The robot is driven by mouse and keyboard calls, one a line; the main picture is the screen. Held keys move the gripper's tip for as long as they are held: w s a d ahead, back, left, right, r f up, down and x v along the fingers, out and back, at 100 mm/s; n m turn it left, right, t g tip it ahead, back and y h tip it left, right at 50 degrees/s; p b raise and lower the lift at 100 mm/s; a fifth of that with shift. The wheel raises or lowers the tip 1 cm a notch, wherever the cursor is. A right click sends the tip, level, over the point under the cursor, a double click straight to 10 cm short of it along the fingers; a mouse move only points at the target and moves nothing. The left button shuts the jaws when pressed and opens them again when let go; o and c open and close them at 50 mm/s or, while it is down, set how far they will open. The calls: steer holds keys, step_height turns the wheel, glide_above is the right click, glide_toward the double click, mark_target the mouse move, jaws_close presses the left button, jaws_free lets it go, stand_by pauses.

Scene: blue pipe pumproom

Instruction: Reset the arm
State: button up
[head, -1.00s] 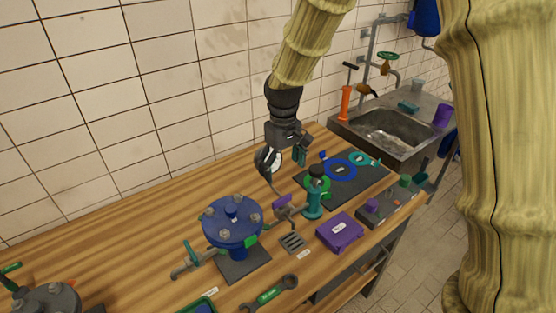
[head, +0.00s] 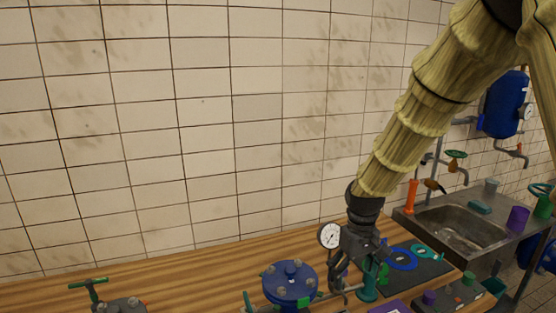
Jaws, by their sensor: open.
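My gripper (head: 362,262) hangs at the end of my arm, low in the head view, over the wooden bench. It points down and is open, though its fingertips are partly hidden among the things behind and below it. A white-faced pressure gauge (head: 330,236) shows directly left of it. I cannot tell whether the gripper touches the gauge or the fittings beside it.
A blue flanged vessel (head: 290,285) stands left of the gripper on the wooden bench (head: 190,281). A dark mat with a blue ring (head: 402,259) lies to the right, before a metal sink (head: 465,228). An orange pump (head: 411,196) stands by the sink. The tiled wall is behind.

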steer(key=s+f+m, duration=0.1)
steer(key=s+f, duration=0.5)
steer(key=f, duration=0.6)
steer(key=s+f+m, duration=0.1)
steer(key=s+f, duration=0.5)
steer(key=f, duration=0.5)
steer(key=s+d+f+m, duration=0.1)
steer(key=s+d+f, duration=0.1)
steer(key=s+f, duration=0.85)
steer(key=s+d+f+m, duration=0.1)
steer(key=s+f, duration=0.4)
steer(key=s, duration=1)
step_height(320, 180, down, 7)
steer(key=b, duration=0.6)
steer(key=shift+d+b, duration=0.2)
steer(key=shift+b, duration=0.2)
steer(key=shift+s, duration=0.1)
